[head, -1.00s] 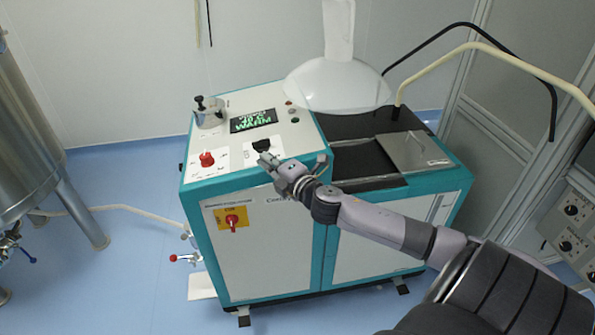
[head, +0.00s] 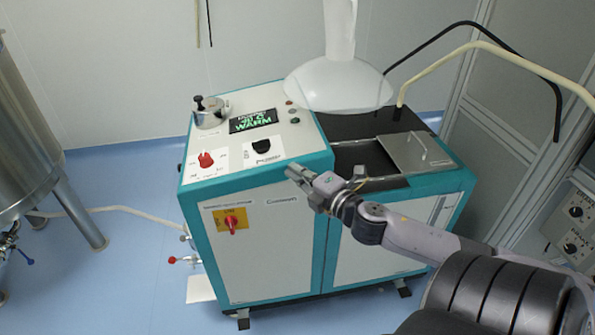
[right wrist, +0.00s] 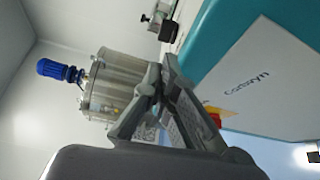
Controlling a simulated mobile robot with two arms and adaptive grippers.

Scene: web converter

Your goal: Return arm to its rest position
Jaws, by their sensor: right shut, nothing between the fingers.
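My right gripper (head: 294,173) is shut and empty, in front of the teal front edge of the machine (head: 262,240) in the head view. It appears apart from the panel controls. The black knob (head: 262,147) on the machine's top panel is uncovered, up and left of the gripper. In the right wrist view the gripper (right wrist: 160,78) has its fingers together, with the machine's white front panel (right wrist: 262,85) to the right. My left gripper is not in view.
A red knob (head: 206,159) and a lit green display (head: 253,121) are on the top panel. A red switch on yellow (head: 231,221) is on the front. A white hood (head: 338,84) hangs above. A steel tank (head: 25,140) stands left.

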